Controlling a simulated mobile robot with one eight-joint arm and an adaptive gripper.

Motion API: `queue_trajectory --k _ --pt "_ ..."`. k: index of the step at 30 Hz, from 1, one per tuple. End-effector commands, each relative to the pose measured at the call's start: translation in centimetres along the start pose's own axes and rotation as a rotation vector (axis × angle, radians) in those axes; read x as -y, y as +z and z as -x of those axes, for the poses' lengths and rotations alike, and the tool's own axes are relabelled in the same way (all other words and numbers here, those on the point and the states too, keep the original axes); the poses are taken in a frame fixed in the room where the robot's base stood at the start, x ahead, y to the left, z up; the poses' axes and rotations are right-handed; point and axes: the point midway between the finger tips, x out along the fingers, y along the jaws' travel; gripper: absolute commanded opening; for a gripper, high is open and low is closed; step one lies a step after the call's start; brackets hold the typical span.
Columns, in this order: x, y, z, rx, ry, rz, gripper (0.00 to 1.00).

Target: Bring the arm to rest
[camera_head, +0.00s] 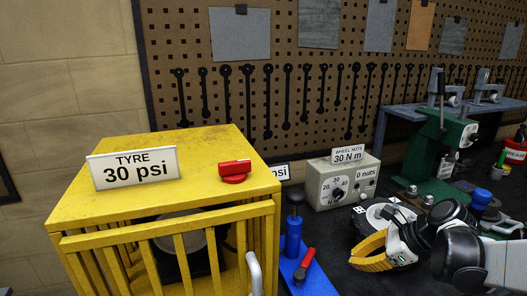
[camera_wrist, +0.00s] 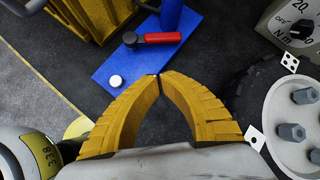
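My gripper (camera_head: 356,258) has yellow ribbed fingers and is at the right of centre in the head view, over the dark worktop. In the wrist view the two fingertips (camera_wrist: 160,77) meet, with nothing visible between them. The gripper appears empty. Its tips show just in front of a blue plate (camera_wrist: 108,75) with a red-handled lever (camera_wrist: 155,38) and a small white button (camera_wrist: 115,81). I cannot tell how high the fingers are above the surface. My arm reaches in from the right in the head view.
A yellow cage (camera_head: 110,210) with a "TYRE 30 psi" sign and red knob (camera_head: 235,171) stands left. A "WHEEL NUTS" box (camera_head: 340,182) stands behind the gripper. A wheel hub with several nuts (camera_wrist: 290,130) is close on the right. A green machine (camera_head: 437,150) stands further back.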

Motion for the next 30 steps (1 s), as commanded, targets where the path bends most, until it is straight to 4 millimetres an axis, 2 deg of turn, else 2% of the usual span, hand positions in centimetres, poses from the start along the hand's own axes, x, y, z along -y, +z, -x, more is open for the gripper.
queue_trajectory --k 1,6,12,15,18,23,30 --pt "-1.6 1.3 0.3 -0.039 0.000 0.127 0.00" --pt "-6.6 3.8 1.7 -0.212 0.008 0.688 0.00" --pt "-12.0 4.8 3.8 -0.405 0.067 1.385 0.00" --pt "-13.9 4.8 4.6 -0.487 0.107 1.686 0.00" --pt "-15.1 4.7 5.1 -0.550 0.142 1.913 0.00" --pt "-15.8 4.5 5.6 -0.604 0.177 2.098 0.00" --pt "-15.9 4.5 5.6 -0.612 0.183 2.123 0.00"
